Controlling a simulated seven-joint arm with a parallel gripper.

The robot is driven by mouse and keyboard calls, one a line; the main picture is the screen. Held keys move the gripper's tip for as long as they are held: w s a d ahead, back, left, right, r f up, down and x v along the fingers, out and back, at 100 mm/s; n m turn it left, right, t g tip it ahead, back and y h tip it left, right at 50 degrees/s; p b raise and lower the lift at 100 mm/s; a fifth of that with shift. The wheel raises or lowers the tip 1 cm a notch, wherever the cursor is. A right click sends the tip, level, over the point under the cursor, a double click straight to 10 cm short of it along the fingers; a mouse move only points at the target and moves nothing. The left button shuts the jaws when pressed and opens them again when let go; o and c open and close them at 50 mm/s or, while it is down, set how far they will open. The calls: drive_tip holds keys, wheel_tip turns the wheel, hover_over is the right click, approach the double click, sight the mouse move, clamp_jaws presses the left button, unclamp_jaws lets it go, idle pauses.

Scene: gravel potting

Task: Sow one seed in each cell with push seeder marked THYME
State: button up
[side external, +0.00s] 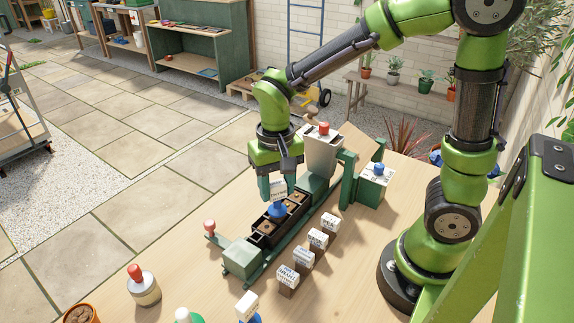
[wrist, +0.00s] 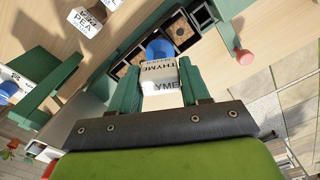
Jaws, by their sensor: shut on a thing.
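My gripper (side external: 277,188) is shut on the push seeder marked THYME (wrist: 158,73), a white labelled body with a blue end (side external: 278,210). In the wrist view, the seeder sits between the two green fingers (wrist: 160,84). The blue end points down over the black cell tray (side external: 262,239); whether it touches a cell cannot be told. Several tray cells show brown soil with a dark spot in the middle, such as the cell in the wrist view (wrist: 180,31). The cell under the seeder is partly hidden. No seed can be made out.
A row of labelled blocks, including PEA (side external: 331,221), stands right of the tray. A grey hopper (side external: 322,152) and a green box with a blue knob (side external: 372,186) stand behind. A red-topped jar (side external: 144,288) stands front left. A pink knob (side external: 210,226) sticks out left.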

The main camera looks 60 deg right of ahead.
drive_tip(key=shift+f, duration=0.65)
idle(0.9)
drive_tip(key=shift+r, duration=0.1)
drive_tip(key=shift+r, duration=1.4)
drive_tip(key=shift+a+f, duration=0.3)
drive_tip(key=shift+a, duration=0.35)
drive_tip(key=shift+a+f, duration=0.25)
drive_tip(key=shift+a, duration=0.4)
drive_tip(key=shift+a+f, duration=0.3)
drive_tip(key=shift+a, duration=0.35)
drive_tip(key=shift+f, duration=0.65)
